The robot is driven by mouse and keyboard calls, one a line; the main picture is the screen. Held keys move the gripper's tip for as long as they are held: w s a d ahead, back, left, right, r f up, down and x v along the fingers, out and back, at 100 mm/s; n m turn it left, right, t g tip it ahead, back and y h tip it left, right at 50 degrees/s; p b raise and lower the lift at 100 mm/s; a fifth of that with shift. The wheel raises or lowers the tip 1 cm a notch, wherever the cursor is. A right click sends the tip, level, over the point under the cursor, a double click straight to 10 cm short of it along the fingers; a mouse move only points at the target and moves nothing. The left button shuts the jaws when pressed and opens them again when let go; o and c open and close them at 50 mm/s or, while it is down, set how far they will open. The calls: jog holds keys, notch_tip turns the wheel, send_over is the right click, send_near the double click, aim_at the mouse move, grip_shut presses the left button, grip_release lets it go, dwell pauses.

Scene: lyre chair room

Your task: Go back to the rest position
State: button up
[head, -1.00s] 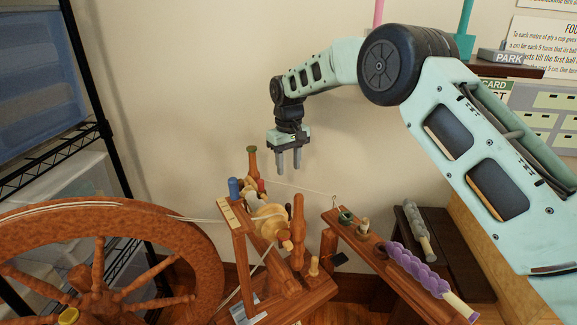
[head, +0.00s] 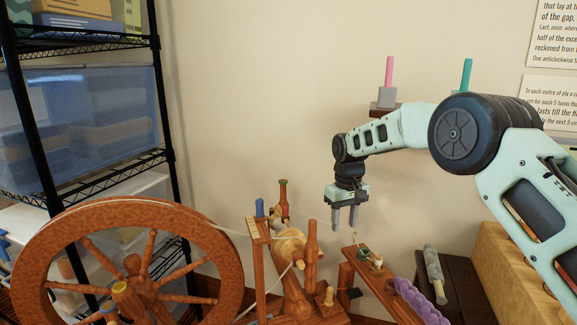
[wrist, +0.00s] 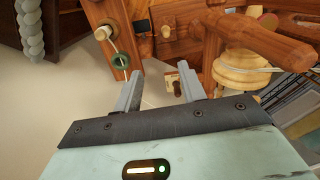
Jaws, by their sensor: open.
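My gripper (head: 345,217) is open and empty, pointing down in the air in front of the cream wall. In the head view it hangs above and a little right of the wooden spinning wheel's bobbin (head: 291,246). In the wrist view the two grey fingers of my gripper (wrist: 158,92) stand apart with nothing between them. The bobbin also shows there at the right (wrist: 242,72).
The large drive wheel (head: 60,238) stands at the left, beside a black wire shelf (head: 160,100). A thin yarn runs across the spinning wheel. Purple (head: 415,300) and grey (head: 434,272) rolls lie at the lower right. Pink (head: 389,72) and teal (head: 466,76) posts stand behind my arm.

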jog(key=s+d+r+m+t, duration=0.1)
jog(key=s+d+r, duration=0.2)
jog(key=s+d, duration=0.3)
jog(key=s+d+r+m+t, duration=0.1)
jog(key=s+d+r, duration=0.2)
jog(key=s+d, duration=0.35)
jog(key=s+d+f+m, duration=0.1)
jog(key=s+d, duration=0.1)
jog(key=s, duration=0.8)
jog(key=s+d+m, duration=0.1)
jog(key=s+d, duration=0.2)
jog(key=s, duration=0.7)
jog(key=s+a+r+n+g, duration=0.1)
jog(key=s+a+n, duration=0.3)
jog(key=s+a, duration=0.4)
jog(key=s+a+r+n+g, duration=0.1)
jog(key=s+a+n, duration=0.3)
jog(key=a, duration=0.7)
notch_tip(320, 180, up, 15)
jog(key=s+p, duration=0.1)
jog(key=p, duration=1.4)
jog(key=shift+s+f+m+y, duration=0.15)
jog(key=shift+s+m+y, duration=0.1)
jog(key=shift+m+y, duration=0.05)
